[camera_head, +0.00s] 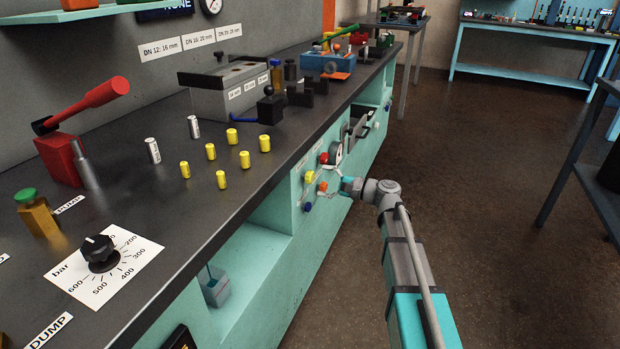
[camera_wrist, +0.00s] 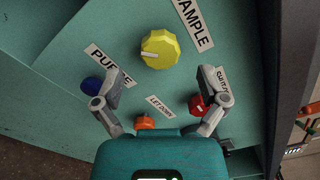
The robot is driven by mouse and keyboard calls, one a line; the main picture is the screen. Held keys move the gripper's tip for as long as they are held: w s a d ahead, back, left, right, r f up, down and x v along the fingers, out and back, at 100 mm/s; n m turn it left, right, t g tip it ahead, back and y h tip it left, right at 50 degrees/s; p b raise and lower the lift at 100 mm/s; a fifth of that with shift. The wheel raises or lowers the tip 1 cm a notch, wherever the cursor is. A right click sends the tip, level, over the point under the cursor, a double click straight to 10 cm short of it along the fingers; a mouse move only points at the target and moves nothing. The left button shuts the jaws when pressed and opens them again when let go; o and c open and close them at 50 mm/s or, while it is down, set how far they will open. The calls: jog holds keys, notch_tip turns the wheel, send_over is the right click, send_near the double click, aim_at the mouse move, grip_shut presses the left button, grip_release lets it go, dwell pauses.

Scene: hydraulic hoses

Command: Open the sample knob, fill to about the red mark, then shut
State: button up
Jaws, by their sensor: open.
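The yellow sample knob (camera_wrist: 160,48) is on the teal panel beside the SAMPLE label (camera_wrist: 192,22), with a white line across its face. In the head view the yellow knob (camera_head: 309,177) is on the bench front. My gripper (camera_wrist: 164,84) is open and empty, facing the panel, its fingers spread on either side below the yellow knob and apart from it. In the head view my gripper (camera_head: 350,187) is at the panel, partly hidden by my wrist. A small light container (camera_head: 215,287) with a thin tube stands in the open niche; no red mark can be made out.
A blue knob (camera_wrist: 95,83) is close to the left finger, a red knob (camera_wrist: 197,104) close to the right finger. An orange knob (camera_wrist: 145,122) by the LET DOWN label lies between them. A gauge (camera_head: 335,152) and drawer are farther along.

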aim_at(313, 178)
jog(key=shift+x, duration=2.2)
jog(key=c, duration=1.1)
jog(key=shift+c, duration=0.2)
jog(key=shift+n, duration=0.4)
jog(key=n, duration=0.4)
jog(key=shift+n, duration=2.1)
